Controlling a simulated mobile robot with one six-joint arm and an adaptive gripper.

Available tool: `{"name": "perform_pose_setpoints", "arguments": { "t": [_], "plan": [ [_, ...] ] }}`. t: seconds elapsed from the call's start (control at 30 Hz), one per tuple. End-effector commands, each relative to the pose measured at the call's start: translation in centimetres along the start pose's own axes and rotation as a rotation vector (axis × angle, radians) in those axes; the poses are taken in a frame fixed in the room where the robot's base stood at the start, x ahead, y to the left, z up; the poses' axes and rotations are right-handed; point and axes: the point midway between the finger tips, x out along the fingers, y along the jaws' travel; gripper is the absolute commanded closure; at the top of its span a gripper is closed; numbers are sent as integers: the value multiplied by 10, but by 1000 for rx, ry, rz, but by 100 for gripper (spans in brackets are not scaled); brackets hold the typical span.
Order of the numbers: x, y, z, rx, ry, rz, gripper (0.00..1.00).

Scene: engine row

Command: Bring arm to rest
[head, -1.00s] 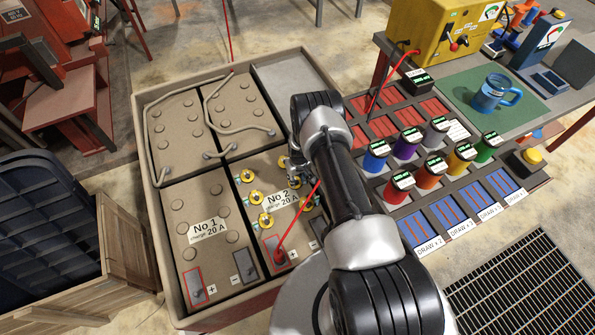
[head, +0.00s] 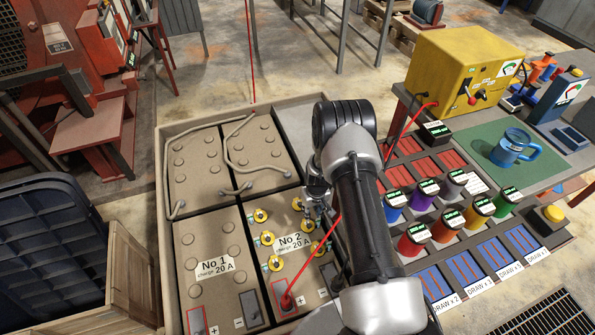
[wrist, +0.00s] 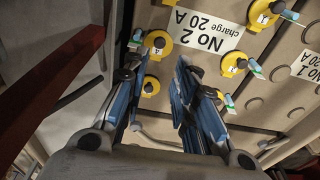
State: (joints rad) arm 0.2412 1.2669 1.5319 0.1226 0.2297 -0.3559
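My gripper (wrist: 155,85) shows in the wrist view with its two blue-padded fingers apart and nothing between them. It hangs over the battery labelled No 2 (wrist: 215,32), with yellow caps (wrist: 158,42) just beyond the fingertips. In the head view my gripper (head: 318,205) is small and partly hidden by my dark arm, at the right edge of the No 2 battery (head: 290,243). My arm is bent and reaches out from the bottom of the view.
The No 1 battery (head: 212,268) stands left of No 2 in a tray with a raised rim (head: 160,215). A red lead (head: 325,250) rises from No 2 close to my arm. At right are coloured cylinders (head: 415,238), a blue mug (head: 511,148) and a yellow charger (head: 462,72).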

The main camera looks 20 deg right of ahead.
Motion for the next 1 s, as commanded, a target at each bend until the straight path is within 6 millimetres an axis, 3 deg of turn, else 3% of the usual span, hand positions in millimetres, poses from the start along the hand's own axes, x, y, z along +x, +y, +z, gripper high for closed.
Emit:
{"name": "perform_pose_setpoints", "arguments": {
  "t": [0.2,0.27,0.33,0.5,0.67,0.87,1.0],
  "plan": [
    [-4,0,-3,-1,3,0,74],
    [-16,-1,-8,-1,11,1,74],
    [-40,-4,-18,-2,22,1,74],
    [-139,-18,-41,-8,60,0,74],
    [-236,-37,-40,-12,92,-1,74],
    [-344,-62,-11,-15,136,-1,74],
    [-407,-78,24,-17,165,-1,74]
  ]
}}
